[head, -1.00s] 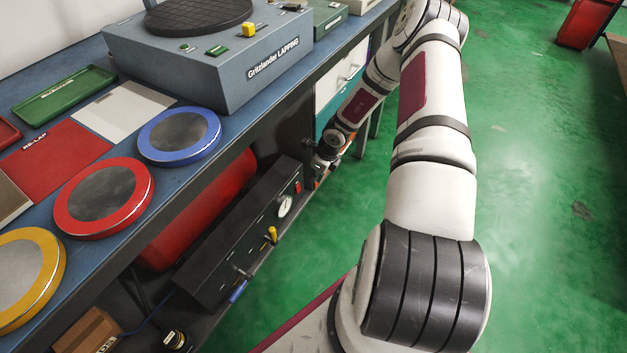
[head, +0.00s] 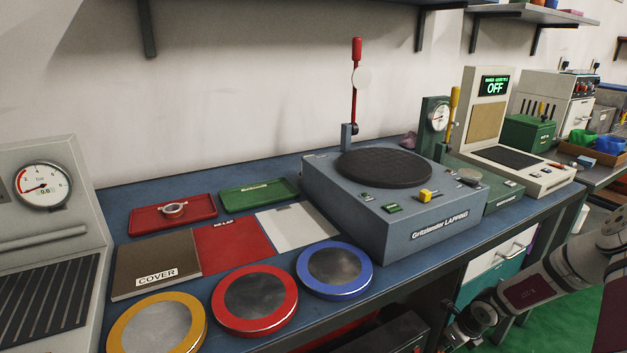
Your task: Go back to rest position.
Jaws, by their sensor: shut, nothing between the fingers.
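My gripper (head: 446,343) hangs low in the head view, beside the front of the bench and close to the bottom edge of the picture. My arm reaches down to it from the right. The gripper is small and dark here, and it is shut and holds nothing. It is apart from everything on the bench top. A metal bearing ring (head: 174,210) lies in the red tray (head: 146,225) at the back left of the bench, far from the gripper.
On the blue bench (head: 285,173) stand a lapping machine (head: 400,225), an empty green tray (head: 258,192), and yellow (head: 195,337), red (head: 289,312) and blue (head: 364,280) rimmed discs. A gauge box (head: 60,230) is at left. Green floor (head: 560,325) is clear at lower right.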

